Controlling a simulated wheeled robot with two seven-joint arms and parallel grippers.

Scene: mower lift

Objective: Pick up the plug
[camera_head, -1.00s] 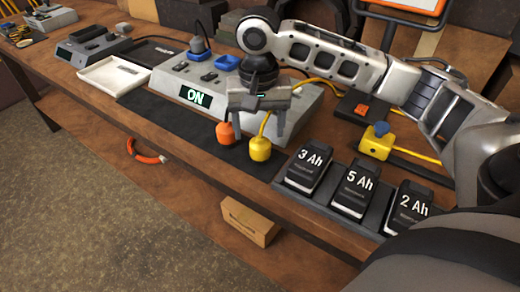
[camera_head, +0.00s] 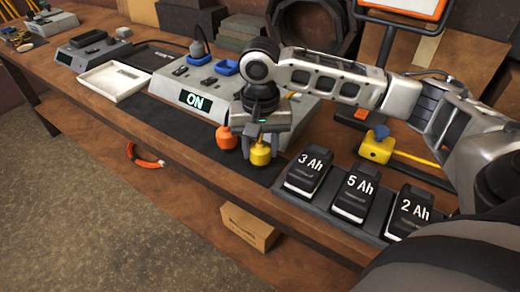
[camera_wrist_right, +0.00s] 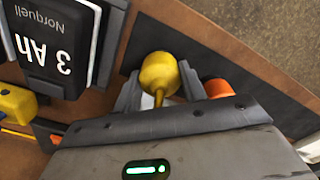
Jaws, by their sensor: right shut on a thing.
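The yellow plug (camera_head: 260,155) is a bulb-shaped piece with a narrow neck, at the front edge of the dark mat. In the right wrist view the yellow plug (camera_wrist_right: 159,74) sits between the two fingers. My right gripper (camera_head: 259,143) points down over it and is shut on it; the right gripper (camera_wrist_right: 158,95) also shows in the wrist view. An orange bulb-shaped piece (camera_head: 225,138) stands just left of it, apart from the yellow one. I cannot tell whether the yellow plug is lifted off the mat. My left gripper is not in view.
A grey control box (camera_head: 165,83) with an "ON" display stands behind. Three black battery packs (camera_head: 307,170) sit in a tray to the right. A yellow block with a blue knob (camera_head: 376,146) lies behind them. The bench's front edge is close to the gripper.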

